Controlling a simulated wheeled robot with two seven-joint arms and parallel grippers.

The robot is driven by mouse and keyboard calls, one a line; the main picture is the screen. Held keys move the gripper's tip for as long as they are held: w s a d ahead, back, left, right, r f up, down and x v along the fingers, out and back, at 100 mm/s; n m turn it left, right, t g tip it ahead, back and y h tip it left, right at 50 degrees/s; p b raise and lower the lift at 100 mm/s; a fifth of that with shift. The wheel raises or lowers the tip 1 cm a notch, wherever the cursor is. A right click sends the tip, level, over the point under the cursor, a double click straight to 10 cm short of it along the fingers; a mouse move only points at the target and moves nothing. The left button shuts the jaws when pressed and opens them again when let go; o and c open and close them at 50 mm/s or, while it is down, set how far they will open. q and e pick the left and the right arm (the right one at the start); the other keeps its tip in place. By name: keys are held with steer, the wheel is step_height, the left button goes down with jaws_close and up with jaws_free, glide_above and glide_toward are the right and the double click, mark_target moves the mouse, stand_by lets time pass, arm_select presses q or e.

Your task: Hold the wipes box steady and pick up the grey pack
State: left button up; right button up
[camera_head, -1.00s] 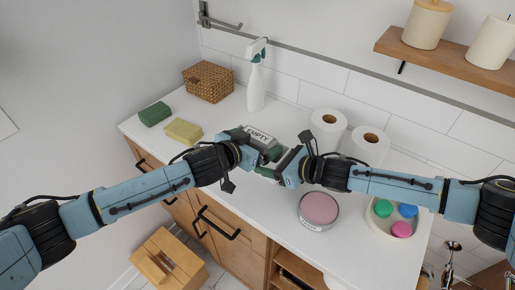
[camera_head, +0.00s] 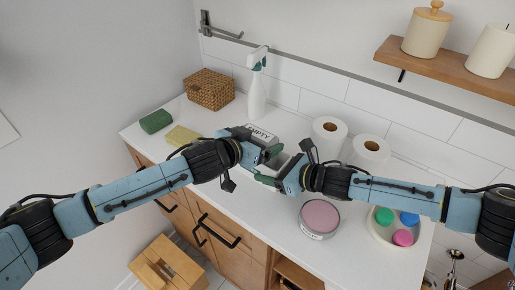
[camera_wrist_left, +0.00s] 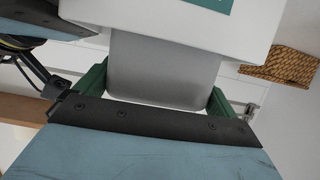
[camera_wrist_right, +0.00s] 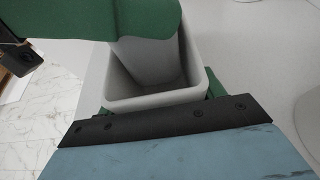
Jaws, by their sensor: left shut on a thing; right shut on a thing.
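The wipes box (camera_head: 279,161) is light-coloured and open-topped, mostly hidden between my grippers in the head view. Its rim and hollow inside (camera_wrist_right: 152,100) show in the right wrist view; a teal label is on its white side (camera_wrist_left: 170,25) in the left wrist view. My right gripper (camera_head: 268,179) is shut on the box. The grey pack (camera_wrist_left: 163,70) sits between the green fingers of my left gripper (camera_wrist_left: 160,100), which is shut on it.
A container labelled EMPTY (camera_head: 259,134) stands just behind my left gripper. Paper rolls (camera_head: 329,133), a pink-topped tin (camera_head: 320,215) and a round tray (camera_head: 384,237) of coloured items lie right. Sponges (camera_head: 156,121), a wicker basket (camera_head: 209,88) and a spray bottle (camera_head: 257,95) lie left and back.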

arm_select(q)
step_height(320, 180, up, 7)
steer(key=shift+f, duration=0.15)
arm_select(e)
steer(key=o, duration=1.1)
steer(key=shift+o, duration=0.2)
steer(key=v, duration=1.1)
steer(key=shift+s+d+r, duration=0.2)
steer(key=shift+d, duration=0.1)
steer(key=shift+s+d, duration=0.1)
